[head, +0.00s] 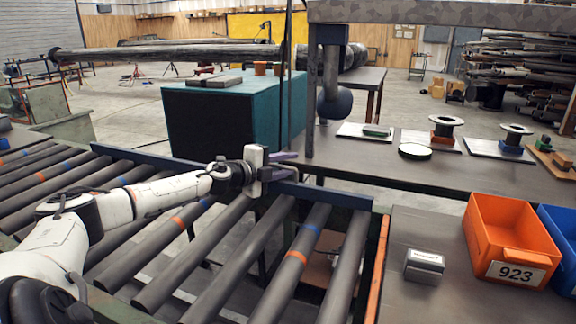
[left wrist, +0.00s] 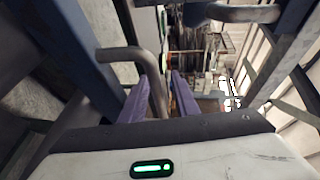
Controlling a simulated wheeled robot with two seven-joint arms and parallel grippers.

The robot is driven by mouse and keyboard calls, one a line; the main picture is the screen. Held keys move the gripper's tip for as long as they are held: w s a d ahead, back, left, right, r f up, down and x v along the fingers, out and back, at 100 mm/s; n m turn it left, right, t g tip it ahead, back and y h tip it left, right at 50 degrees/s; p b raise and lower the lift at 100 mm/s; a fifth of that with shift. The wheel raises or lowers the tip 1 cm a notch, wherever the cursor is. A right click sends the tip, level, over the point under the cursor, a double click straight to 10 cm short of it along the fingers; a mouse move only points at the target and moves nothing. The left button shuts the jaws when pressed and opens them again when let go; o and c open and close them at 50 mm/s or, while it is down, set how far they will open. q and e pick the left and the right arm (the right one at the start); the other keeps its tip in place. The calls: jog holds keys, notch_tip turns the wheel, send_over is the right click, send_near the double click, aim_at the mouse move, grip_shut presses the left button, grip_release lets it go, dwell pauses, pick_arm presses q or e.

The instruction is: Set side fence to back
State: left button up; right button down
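The side fence is a dark blue rail (head: 325,193) along the far edge of the roller conveyor. A blue bar shows in the left wrist view (left wrist: 76,45), with a grey bent tube handle (left wrist: 122,54) beside it. My left gripper (head: 285,165) is at the rail, its purple fingers pointing right. In the left wrist view the fingers (left wrist: 166,92) are apart, and the tube's lower end appears between them. I cannot tell whether they touch it. The handle is not clear in the head view. My right gripper is out of view.
Conveyor rollers (head: 215,262) fill the front left. A grey post (head: 311,90) under an overhead beam stands just beyond the gripper. A teal block (head: 220,110) stands behind the rail. A table at right holds an orange bin (head: 490,232) and a small grey box (head: 424,265).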

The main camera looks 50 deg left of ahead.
aim_at(277, 167)
pick_arm(q)
jog(key=shift+s, duration=0.1)
jog(key=shift+s+a+f+b, duration=0.15)
jog(key=shift+s+b, duration=0.4)
jog(key=shift+s, duration=0.15)
jog(key=shift+s+d+b, duration=0.2)
jog(key=shift+s+b, duration=0.15)
jog(key=shift+s, duration=0.1)
jog(key=shift+s+d+r, duration=0.15)
jog(key=shift+s+r, duration=0.15)
jog(key=shift+s, duration=0.2)
jog(key=shift+s+r+p, duration=0.25)
jog(key=shift+s+p, duration=0.1)
jog(key=shift+s, duration=0.45)
jog(key=s+p, duration=0.1)
jog(key=s+r+p, duration=0.1)
jog(key=p, duration=0.1)
jog(key=shift+s, duration=0.15)
jog(key=shift+s+d+p, duration=0.15)
jog(key=shift+s+p, duration=0.5)
jog(key=shift+s, duration=0.75)
